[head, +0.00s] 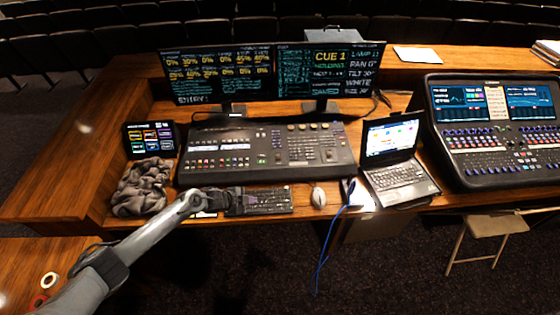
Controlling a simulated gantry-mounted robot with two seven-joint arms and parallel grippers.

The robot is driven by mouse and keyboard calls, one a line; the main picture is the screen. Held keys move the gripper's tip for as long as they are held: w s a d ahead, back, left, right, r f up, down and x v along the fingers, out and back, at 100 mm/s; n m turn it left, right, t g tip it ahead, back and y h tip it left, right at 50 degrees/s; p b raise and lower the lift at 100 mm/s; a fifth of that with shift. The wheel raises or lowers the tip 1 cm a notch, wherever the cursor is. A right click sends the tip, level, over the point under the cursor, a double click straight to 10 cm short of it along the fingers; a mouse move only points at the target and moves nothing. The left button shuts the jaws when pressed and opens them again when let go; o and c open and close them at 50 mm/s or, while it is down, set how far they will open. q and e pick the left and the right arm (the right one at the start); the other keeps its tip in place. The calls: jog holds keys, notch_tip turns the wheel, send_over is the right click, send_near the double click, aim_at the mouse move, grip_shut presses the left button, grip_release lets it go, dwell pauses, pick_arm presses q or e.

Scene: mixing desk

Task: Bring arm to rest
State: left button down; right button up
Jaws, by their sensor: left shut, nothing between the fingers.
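My left arm reaches in from the lower left. My left gripper (236,200) is shut and empty. It is at the left end of the black keyboard (266,201), near the front edge of the desk. Whether it touches the keyboard, I cannot tell. The arm covers part of the desk edge and something pale beside the keyboard. My right gripper is not in view.
A lighting console (265,150) stands behind the keyboard, under two monitors (217,75). A grey cloth (143,187) and small tablet (150,138) are left. A mouse (318,196), blue cable (328,240), laptop (398,175), and large mixer (497,130) are right.

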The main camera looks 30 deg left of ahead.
pick_arm(q)
jog(key=s+d+f+g+h, duration=0.2)
jog(key=s+d+f, duration=0.85)
jog(key=s, duration=0.35)
jog(key=s+d+r+n, duration=0.35)
jog(key=s+d, duration=0.55)
jog(key=d, duration=0.3)
jog(key=s+a+r+n+g+y, duration=0.25)
jog(key=s+r+n, duration=0.2)
jog(key=r, duration=0.55)
jog(key=s+a+r+n+g+y, duration=0.1)
jog(key=s+a+r+n+y, duration=0.3)
jog(key=r, duration=0.6)
notch_tip(320, 180, up, 13)
jog(key=h+p, duration=0.1)
jog(key=p, duration=1.2)
jog(key=shift+s+r+m, duration=0.15)
jog(key=shift+s+m, duration=0.1)
jog(key=shift+m, duration=0.15)
